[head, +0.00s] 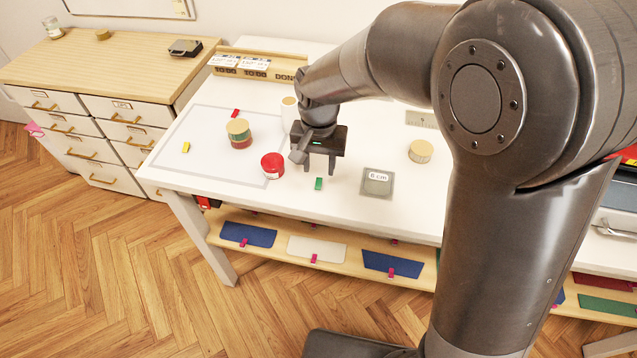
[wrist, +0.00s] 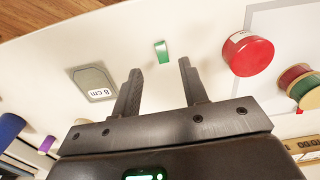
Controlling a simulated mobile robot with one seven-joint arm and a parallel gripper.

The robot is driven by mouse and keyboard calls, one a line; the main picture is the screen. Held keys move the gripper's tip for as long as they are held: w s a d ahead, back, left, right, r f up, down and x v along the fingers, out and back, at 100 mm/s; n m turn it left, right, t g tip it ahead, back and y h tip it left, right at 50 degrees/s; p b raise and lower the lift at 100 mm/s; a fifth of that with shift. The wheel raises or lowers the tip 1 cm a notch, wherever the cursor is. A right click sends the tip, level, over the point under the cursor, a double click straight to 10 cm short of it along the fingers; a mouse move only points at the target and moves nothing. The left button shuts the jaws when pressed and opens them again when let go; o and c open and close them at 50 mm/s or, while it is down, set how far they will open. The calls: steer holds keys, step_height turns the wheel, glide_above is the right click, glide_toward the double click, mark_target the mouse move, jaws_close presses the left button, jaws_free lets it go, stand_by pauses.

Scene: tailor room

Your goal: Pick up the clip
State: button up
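A small green clip (head: 319,184) lies on the white table near its front edge. It also shows in the wrist view (wrist: 161,52), beyond the fingertips and between their lines. My gripper (head: 319,170) is over the table just behind the clip in the head view. Its two fingers (wrist: 160,68) are apart with nothing between them. A yellow clip (head: 186,147) and a red clip (head: 235,113) lie farther left on the table; the task does not say which clip is meant.
A red round tin (head: 272,165) stands close left of the green clip. A grey square labelled 8 cm (head: 377,183) lies to its right. Spools (head: 239,133) and a round container (head: 420,151) stand farther off. A shelf with coloured cloths (head: 248,234) runs below the table's front edge.

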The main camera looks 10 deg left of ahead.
mark_target(318, 185)
step_height(318, 185, down, 6)
steer(key=shift+a+r, duration=0.1)
steer(key=shift+r, duration=0.05)
steer(key=shift+c, duration=0.2)
jaws_close()
